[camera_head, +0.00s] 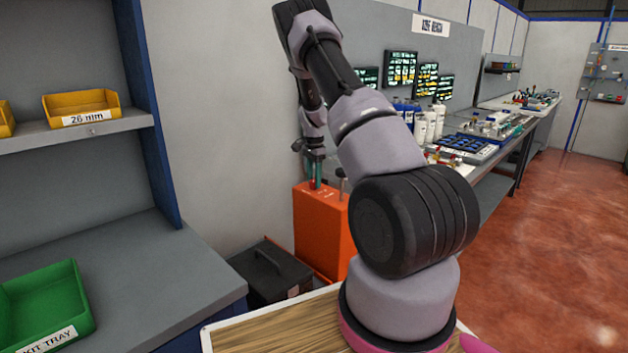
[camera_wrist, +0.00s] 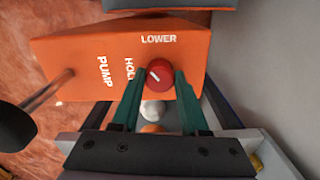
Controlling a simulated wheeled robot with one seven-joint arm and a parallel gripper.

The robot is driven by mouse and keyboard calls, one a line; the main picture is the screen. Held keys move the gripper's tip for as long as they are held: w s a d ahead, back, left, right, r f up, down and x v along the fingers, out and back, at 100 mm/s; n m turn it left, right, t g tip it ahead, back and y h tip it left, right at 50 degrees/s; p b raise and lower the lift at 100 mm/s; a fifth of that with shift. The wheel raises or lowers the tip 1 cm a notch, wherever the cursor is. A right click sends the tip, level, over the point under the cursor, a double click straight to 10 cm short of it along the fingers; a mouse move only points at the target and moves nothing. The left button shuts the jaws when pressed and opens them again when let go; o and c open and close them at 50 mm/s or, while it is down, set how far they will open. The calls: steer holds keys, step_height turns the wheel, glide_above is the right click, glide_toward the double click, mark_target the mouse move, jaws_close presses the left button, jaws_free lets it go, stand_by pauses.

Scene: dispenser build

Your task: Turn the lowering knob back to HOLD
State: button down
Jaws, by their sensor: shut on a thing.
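The lowering knob (camera_wrist: 160,75) is a round red knob on the orange pump box (camera_wrist: 85,45) in the wrist view. Its short white mark lies on the left part of its face, toward the HOLD label (camera_wrist: 129,69); the exact angle is hard to tell. The LOWER label (camera_wrist: 158,39) is above the knob, and the PUMP label (camera_wrist: 104,70) is farther left. My gripper (camera_wrist: 159,74) has its green fingers on either side of the knob, shut on it. In the head view my gripper (camera_head: 316,182) points down at the orange box (camera_head: 318,230); the knob cannot be made out there.
A lever with a black grip (camera_wrist: 14,126) stands out from the box at the left in the wrist view. A black case (camera_head: 270,270) sits beside the box. Shelves with a yellow bin (camera_head: 82,104) and a green kit tray (camera_head: 45,300) stand at the left.

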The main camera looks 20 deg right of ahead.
mark_target(314, 180)
steer(key=n, duration=0.5)
steer(key=shift+n, duration=2.6)
steer(key=shift+c, duration=2.1)
jaws_free()
steer(key=shift+r, duration=0.1)
step_height(314, 180, up, 11)
